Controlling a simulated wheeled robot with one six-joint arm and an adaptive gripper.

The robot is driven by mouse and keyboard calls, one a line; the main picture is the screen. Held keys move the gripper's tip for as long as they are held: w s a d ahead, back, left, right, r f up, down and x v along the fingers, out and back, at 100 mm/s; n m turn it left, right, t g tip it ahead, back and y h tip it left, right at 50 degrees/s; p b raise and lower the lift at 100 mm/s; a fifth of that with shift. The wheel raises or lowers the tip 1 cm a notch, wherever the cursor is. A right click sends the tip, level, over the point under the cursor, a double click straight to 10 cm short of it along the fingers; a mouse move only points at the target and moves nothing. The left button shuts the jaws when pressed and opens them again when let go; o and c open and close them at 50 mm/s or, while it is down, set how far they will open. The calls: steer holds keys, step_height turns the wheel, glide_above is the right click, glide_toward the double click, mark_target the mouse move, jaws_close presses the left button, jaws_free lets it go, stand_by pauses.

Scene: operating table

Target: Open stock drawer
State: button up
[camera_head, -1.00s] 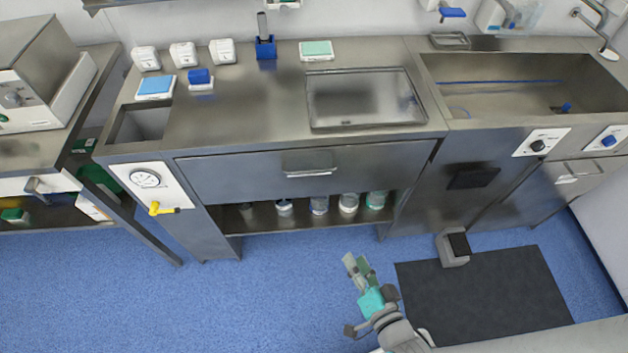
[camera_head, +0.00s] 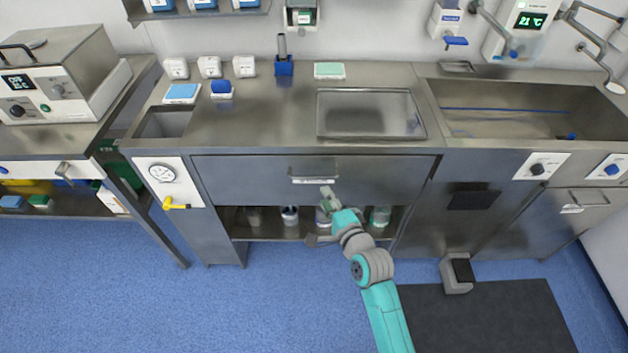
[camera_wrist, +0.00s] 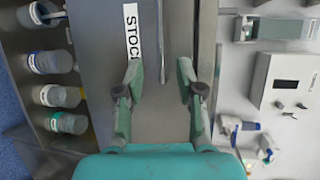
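The stock drawer (camera_head: 240,178) is a wide grey metal front under the worktop, and it looks shut. Its handle (camera_head: 312,165) is a metal pull at the upper middle, with a white label below it. The handle there (camera_wrist: 162,45) is a thin edge lying ahead of and between the fingers. My gripper (camera_head: 327,192) is open and empty, just in front of the drawer below the handle. Its two fingers (camera_wrist: 160,75) stand apart in the wrist view; contact with the handle cannot be told.
An open shelf (camera_head: 265,232) with several jars lies under the drawer, partly behind my arm. A yellow-handled valve (camera_head: 176,206) sticks out at the left. A foot pedal (camera_head: 457,273) stands by a dark mat (camera_head: 500,320) at the right. The blue floor at left is clear.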

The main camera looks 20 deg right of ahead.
mark_target(313, 177)
steer(key=x, duration=1)
steer(key=shift+w, duration=0.1)
steer(key=shift+c, duration=0.2)
jaws_close()
